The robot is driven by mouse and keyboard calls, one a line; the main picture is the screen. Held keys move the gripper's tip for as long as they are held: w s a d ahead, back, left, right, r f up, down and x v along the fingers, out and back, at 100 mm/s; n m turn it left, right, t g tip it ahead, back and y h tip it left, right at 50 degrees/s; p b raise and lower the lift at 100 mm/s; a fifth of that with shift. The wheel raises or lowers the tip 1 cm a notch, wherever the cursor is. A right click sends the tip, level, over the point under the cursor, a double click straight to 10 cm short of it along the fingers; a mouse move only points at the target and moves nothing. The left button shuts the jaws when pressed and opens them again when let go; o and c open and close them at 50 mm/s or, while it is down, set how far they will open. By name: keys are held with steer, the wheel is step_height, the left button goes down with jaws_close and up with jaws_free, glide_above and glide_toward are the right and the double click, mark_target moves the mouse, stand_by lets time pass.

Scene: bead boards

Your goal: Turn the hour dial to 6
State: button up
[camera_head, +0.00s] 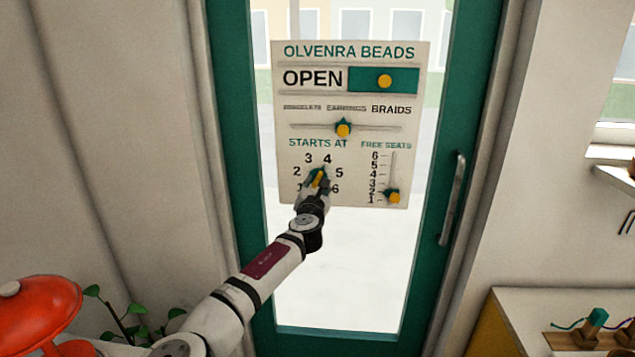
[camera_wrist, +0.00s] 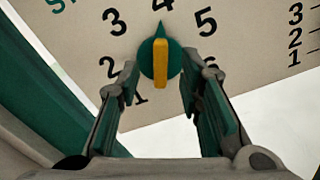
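The hour dial (camera_head: 319,176) is on the white sign board (camera_head: 350,106) under "STARTS AT", ringed by the numbers 1 to 6. In the wrist view the dial (camera_wrist: 161,60) is a teal knob with a pointed tip and a yellow grip bar. Its tip points up at the 4. My gripper (camera_head: 317,187) is at the dial's lower side. In the wrist view my gripper (camera_wrist: 156,82) is open, with one finger on each side of the yellow bar and gaps between. The right finger partly covers the 6.
The board hangs on a green-framed glass door with a metal handle (camera_head: 453,198). A category slider (camera_head: 343,129), a seats slider (camera_head: 393,196) and an OPEN slider (camera_head: 385,81) share the board. A red lamp (camera_head: 38,310) stands lower left, a white table (camera_head: 510,318) lower right.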

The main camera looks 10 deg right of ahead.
mark_target(318, 179)
steer(key=shift+x, duration=1.7)
jaws_close()
steer(key=shift+m, duration=0.4)
steer(key=shift+s+d+f+m+b, duration=0.15)
steer(key=shift+m+b, duration=0.3)
steer(key=shift+m, duration=2.7)
steer(key=shift+w+a+f+m+b, duration=0.1)
steer(key=shift+f+m+b, duration=0.3)
steer(key=shift+m, duration=2.8)
steer(key=shift+s+d+f+m+b, duration=0.1)
steer(key=shift+m+b, duration=0.45)
steer(key=shift+m, duration=2.6)
